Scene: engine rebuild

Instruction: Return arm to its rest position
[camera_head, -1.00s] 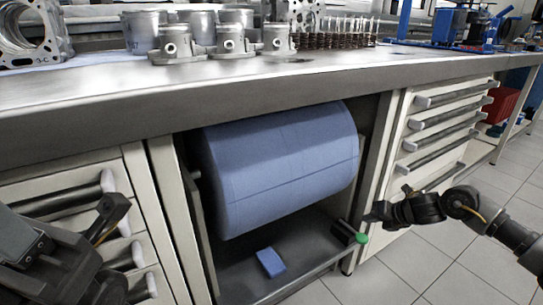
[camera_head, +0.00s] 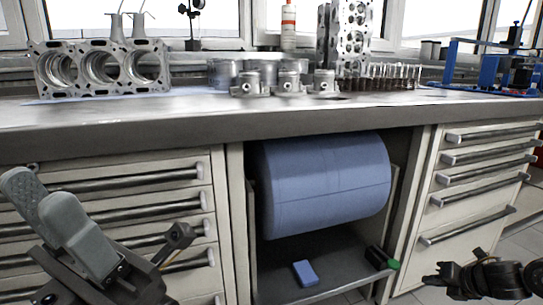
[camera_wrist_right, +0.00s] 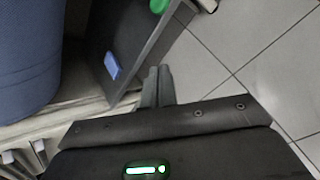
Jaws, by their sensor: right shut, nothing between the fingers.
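My right gripper (camera_head: 432,281) is at the lower right of the head view, in front of the right drawers and apart from the cabinet. In the right wrist view its two grey fingers (camera_wrist_right: 158,72) lie together, with nothing between them. My left gripper (camera_head: 150,262) is at the lower left, in front of the left drawers.
A blue roll (camera_head: 325,185) hangs in the bench opening above a dark shelf (camera_head: 340,270). A blue block (camera_head: 305,273) and a green-ended object (camera_head: 392,264) are on the shelf. Engine parts, including an engine block (camera_head: 103,70), stand on the workbench (camera_head: 190,108). Floor shows at right.

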